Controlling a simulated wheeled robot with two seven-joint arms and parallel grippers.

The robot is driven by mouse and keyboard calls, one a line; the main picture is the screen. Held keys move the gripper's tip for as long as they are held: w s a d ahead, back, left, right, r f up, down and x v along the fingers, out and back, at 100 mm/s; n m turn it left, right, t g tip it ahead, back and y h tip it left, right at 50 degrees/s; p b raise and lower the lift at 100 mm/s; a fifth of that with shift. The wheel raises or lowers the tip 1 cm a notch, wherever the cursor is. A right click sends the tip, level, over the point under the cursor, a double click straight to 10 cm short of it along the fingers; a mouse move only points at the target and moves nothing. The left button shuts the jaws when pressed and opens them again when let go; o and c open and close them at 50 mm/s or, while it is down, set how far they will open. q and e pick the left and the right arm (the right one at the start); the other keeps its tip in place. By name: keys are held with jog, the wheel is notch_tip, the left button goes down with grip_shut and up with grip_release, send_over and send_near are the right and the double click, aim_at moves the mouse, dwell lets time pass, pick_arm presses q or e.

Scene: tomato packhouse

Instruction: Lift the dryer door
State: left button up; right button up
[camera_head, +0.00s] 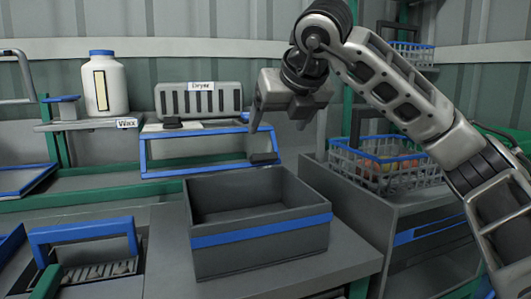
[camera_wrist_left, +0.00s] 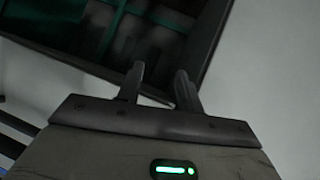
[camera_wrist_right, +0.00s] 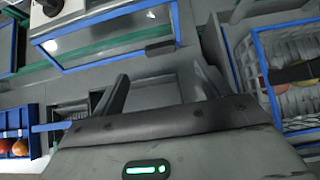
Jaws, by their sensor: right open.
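The dryer (camera_head: 198,100), a grey slotted unit labelled "Dryer", stands at the back centre. Its door (camera_head: 205,167) is a slanted clear panel in a blue frame and looks down. A dark handle-like block (camera_head: 264,158) sits at the door's lower right. The door's frame (camera_wrist_right: 115,65) and the block (camera_wrist_right: 160,47) also show in the right wrist view. My right gripper (camera_head: 279,120) is open and empty, above and right of the block, apart from it. My left gripper (camera_wrist_left: 160,82) shows only in the left wrist view, with a gap between its fingers and nothing held.
A grey crate with a blue band (camera_head: 262,232) stands on the bench in front of the dryer. A blue-rimmed basket of fruit (camera_head: 384,178) is at the right. A white jar with a blue lid (camera_head: 104,84) stands on the shelf labelled "Wax". Open air lies above the crate.

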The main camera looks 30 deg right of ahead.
aim_at(264, 153)
jog(key=b+x, duration=0.1)
jog(key=x, duration=0.8)
jog(key=shift+f, duration=0.1)
pick_arm(q)
jog(key=shift+w+d+r+t, duration=0.15)
jog(key=shift+w+r+t, duration=0.05)
jog(key=shift+r+t, duration=0.2)
pick_arm(e)
jog(key=shift+w+f, duration=0.2)
jog(key=shift+w, duration=0.1)
pick_arm(q)
jog(key=shift+r, duration=0.1)
pick_arm(e)
jog(key=c, duration=1.4)
pick_arm(q)
jog(key=shift+s+f, duration=0.3)
jog(key=shift+f, duration=0.05)
jog(key=shift+s+a+r+p, duration=0.15)
jog(key=shift+a+p, duration=0.1)
jog(key=shift+p, duration=0.25)
pick_arm(e)
jog(key=shift+r, duration=0.15)
